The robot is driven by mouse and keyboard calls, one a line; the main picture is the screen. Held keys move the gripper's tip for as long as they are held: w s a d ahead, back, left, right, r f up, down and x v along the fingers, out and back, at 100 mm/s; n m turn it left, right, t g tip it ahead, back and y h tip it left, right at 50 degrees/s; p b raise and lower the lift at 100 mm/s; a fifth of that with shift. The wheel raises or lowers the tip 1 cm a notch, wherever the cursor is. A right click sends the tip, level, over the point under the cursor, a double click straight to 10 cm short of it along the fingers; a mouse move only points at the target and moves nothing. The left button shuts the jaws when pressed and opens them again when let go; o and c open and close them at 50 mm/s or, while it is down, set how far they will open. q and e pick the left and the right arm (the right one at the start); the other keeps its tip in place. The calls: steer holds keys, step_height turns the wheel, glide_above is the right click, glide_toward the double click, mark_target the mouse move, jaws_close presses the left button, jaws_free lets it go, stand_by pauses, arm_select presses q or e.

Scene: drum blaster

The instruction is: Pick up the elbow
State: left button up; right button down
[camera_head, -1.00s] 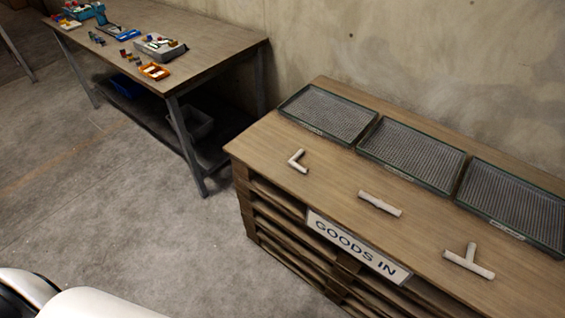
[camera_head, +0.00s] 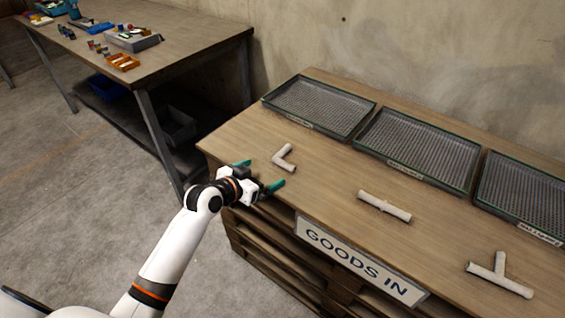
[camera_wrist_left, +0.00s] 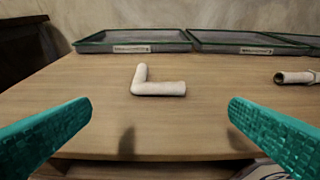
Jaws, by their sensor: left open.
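The elbow (camera_head: 284,158) is a pale L-shaped pipe piece lying on the wooden GOODS IN table (camera_head: 330,175), near its left end. In the left wrist view the elbow (camera_wrist_left: 156,82) lies ahead, centred between the fingers and beyond their tips. My left gripper (camera_head: 259,174) is at the table's front left edge, just short of the elbow. Its teal fingers are spread wide with nothing between them, as the left wrist view also shows (camera_wrist_left: 160,118). My right gripper is not in view.
A straight pipe piece (camera_head: 384,206) and a tee piece (camera_head: 499,275) lie further right. Three green-rimmed trays, left (camera_head: 284,115), middle (camera_head: 372,157) and right (camera_head: 482,197), line the table's back. A workbench (camera_head: 185,49) with small parts stands at the upper left.

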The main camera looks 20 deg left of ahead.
mark_target(282, 162)
arm_select(q)
steer(key=x, duration=0.4)
steer(key=shift+w+f, duration=0.2)
steer(key=shift+w, duration=0.1)
steer(key=shift+x, duration=2.65)
steer(key=shift+a+r, duration=0.1)
steer(key=shift+c, duration=0.6)
steer(key=c, duration=0.9)
